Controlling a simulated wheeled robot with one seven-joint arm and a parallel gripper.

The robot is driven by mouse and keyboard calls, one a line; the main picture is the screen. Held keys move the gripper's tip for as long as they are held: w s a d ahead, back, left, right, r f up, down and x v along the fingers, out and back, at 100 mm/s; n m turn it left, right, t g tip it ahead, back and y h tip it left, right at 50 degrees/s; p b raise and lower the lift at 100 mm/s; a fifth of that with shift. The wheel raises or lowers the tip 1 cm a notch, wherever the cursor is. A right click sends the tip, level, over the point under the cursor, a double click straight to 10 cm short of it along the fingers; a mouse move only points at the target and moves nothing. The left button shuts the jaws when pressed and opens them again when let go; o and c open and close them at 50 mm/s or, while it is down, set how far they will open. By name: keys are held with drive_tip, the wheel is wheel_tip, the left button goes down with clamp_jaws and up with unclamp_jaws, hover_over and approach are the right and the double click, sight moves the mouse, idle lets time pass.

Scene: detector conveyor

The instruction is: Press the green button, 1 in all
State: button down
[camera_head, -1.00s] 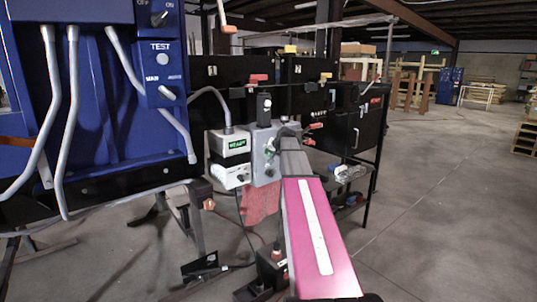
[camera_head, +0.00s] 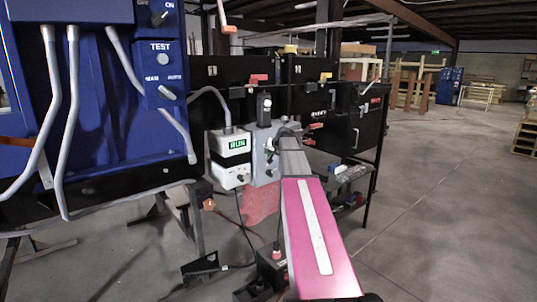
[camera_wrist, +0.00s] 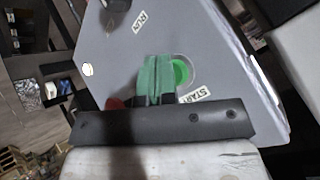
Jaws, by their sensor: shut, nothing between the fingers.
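The round green button (camera_wrist: 180,73) sits in a pale ring on a grey control box (camera_wrist: 110,50), beside a START label (camera_wrist: 188,108). My gripper (camera_wrist: 154,62) shows green-tipped fingers, closed together and empty. They overlap the left part of the button in the wrist view; whether they touch it, I cannot tell.
A RUN label (camera_wrist: 139,22) is on the grey box's face. A blue cabinet (camera_head: 100,95) with pipes stands at left. Black cabinets (camera_head: 360,130) stand behind the box. Open concrete floor (camera_head: 450,210) lies to the right.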

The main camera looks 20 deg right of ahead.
drive_tip(key=shift+s+d, duration=0.3)
drive_tip(key=shift+s, duration=0.5)
drive_tip(key=shift+s, duration=0.1)
drive_tip(key=s, duration=0.1)
drive_tip(key=s+d, duration=0.1)
drive_tip(key=s, duration=0.2)
drive_tip(key=shift+s+d, duration=0.25)
drive_tip(key=shift+d, duration=0.1)
idle(0.5)
drive_tip(key=s+a+f+n+g, duration=0.1)
drive_tip(key=s+a+f+g, duration=0.1)
drive_tip(key=s+a+f, duration=0.6)
drive_tip(key=s+a+f+n+g, duration=0.1)
drive_tip(key=s+a+f+g, duration=0.2)
drive_tip(key=s+a+f, duration=0.55)
drive_tip(key=s+a+f+n+g+h, duration=0.1)
drive_tip(key=s+a+f, duration=0.2)
drive_tip(key=s+f, duration=0.3)
drive_tip(key=s+a+f+n+g+h, duration=0.1)
drive_tip(key=s+a+f+g, duration=0.1)
drive_tip(key=s+a+f, duration=0.2)
drive_tip(key=s+f, duration=0.3)
drive_tip(key=s, duration=0.2)
drive_tip(key=shift+s+n+g, duration=0.15)
drive_tip(key=shift+n+g, duration=0.15)
